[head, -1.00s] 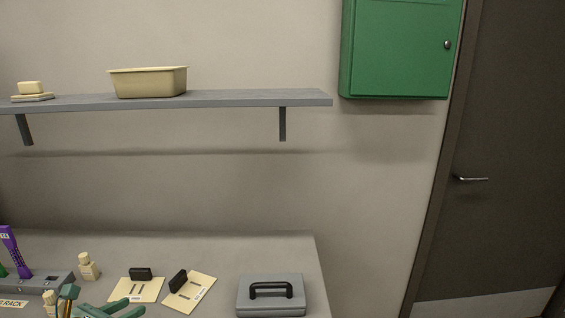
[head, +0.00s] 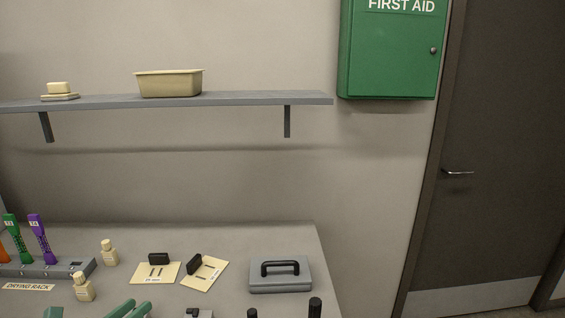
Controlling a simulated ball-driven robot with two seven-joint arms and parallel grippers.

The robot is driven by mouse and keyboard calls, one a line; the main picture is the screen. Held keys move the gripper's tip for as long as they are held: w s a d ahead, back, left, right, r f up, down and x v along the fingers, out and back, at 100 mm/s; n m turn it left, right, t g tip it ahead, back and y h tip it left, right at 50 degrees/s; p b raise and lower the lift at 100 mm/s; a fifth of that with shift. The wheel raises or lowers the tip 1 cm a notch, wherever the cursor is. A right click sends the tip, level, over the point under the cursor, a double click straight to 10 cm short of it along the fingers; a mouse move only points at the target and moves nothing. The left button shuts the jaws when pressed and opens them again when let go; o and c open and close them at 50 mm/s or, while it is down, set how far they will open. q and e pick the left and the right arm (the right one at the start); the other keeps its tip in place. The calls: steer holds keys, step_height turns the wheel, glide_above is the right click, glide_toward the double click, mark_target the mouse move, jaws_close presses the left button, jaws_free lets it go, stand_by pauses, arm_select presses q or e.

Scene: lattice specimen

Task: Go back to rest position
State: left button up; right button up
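My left gripper (head: 131,308) shows at the bottom edge of the head view. Its two green fingers are slightly apart with nothing seen between them. Most of that arm is cut off by the frame. My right gripper is not in view. A green lattice specimen (head: 18,240) and a purple lattice specimen (head: 41,240) stand upright in the grey drying rack (head: 75,268) at the left, clear of my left gripper. Part of an orange specimen (head: 3,250) shows at the left edge.
Two cream bottles (head: 109,253) (head: 83,287), two cards with black-handled tools (head: 155,273) (head: 203,274) and a grey case (head: 280,275) are on the bench. Dark-topped objects (head: 315,307) stand at the front edge. A shelf (head: 230,99) and a green first aid cabinet (head: 388,50) are above.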

arm_select(q)
steer(key=s+a+r+n+t+y, duration=0.15)
steer(key=s+n+y, duration=0.4)
steer(key=n, duration=0.55)
steer(key=s+a+n+y, duration=0.2)
steer(key=s+n+y, duration=0.2)
steer(key=n+y, duration=0.5)
steer(key=s+d+f+n+g+h, duration=0.4)
steer(key=s+f+n+g, duration=0.7)
steer(key=s, duration=0.4)
steer(key=s+d+f+g+h, duration=0.1)
steer(key=s+d+f, duration=0.2)
steer(key=f, duration=1)
steer(key=s+d+f+g+h, duration=0.2)
steer(key=f, duration=1.1)
steer(key=s+f+n+g+h, duration=0.1)
steer(key=s+f+n+g, duration=0.1)
steer(key=s+f, duration=1.3)
steer(key=s, duration=0.4)
steer(key=shift+s+d+g, duration=0.15)
steer(key=shift+g, duration=0.2)
